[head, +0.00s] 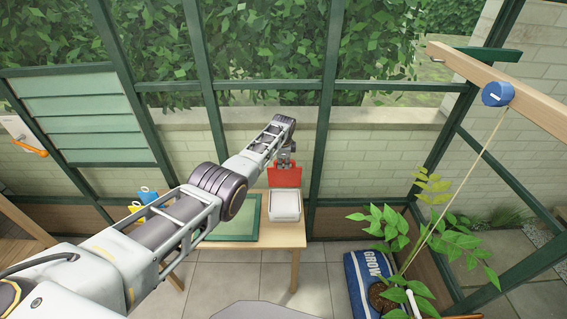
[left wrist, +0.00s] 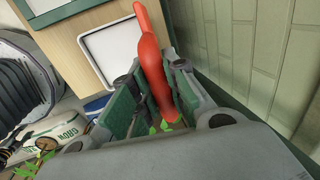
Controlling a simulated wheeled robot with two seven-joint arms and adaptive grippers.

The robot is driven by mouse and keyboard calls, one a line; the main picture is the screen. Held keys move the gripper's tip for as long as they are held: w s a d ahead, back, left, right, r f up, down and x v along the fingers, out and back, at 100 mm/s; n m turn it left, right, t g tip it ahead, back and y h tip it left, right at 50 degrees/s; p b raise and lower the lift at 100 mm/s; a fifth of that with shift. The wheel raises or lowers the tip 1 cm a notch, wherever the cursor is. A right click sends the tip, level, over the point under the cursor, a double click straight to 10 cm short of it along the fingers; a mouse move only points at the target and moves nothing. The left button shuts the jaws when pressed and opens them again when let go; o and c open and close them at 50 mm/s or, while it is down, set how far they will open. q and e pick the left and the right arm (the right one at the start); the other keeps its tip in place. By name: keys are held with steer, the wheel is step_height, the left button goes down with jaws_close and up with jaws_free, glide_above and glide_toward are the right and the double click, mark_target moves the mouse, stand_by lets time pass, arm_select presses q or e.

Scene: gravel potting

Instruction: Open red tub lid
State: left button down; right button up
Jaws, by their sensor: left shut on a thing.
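The red tub lid (head: 285,177) stands raised and tilted at the back edge of a white tub (head: 284,206) on the wooden table. My left gripper (head: 286,162) is above the tub at the lid's upper edge. In the left wrist view, the green-padded fingers of my left gripper (left wrist: 150,105) are closed on the red lid (left wrist: 152,60), which runs between them. The white tub (left wrist: 112,50) shows beside the lid there, with a pale, flat-looking inside. My right gripper is not in view.
A green tray (head: 232,236) lies on the table left of the tub. Yellow and blue items (head: 148,196) are partly hidden behind my left arm. A blue GROW bag (head: 366,285) and a leafy plant (head: 432,235) stand at the right. A brick wall is behind the table.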

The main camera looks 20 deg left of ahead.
arm_select(q)
steer(key=shift+w+r, duration=0.1)
steer(key=shift+r, duration=0.05)
steer(key=c, duration=1.4)
jaws_free()
steer(key=shift+r, duration=0.3)
steer(key=shift+s+v, duration=0.15)
steer(key=shift+v, duration=2.7)
steer(key=shift+s+v, duration=0.1)
steer(key=shift+v, duration=2.75)
steer(key=shift+f, duration=0.1)
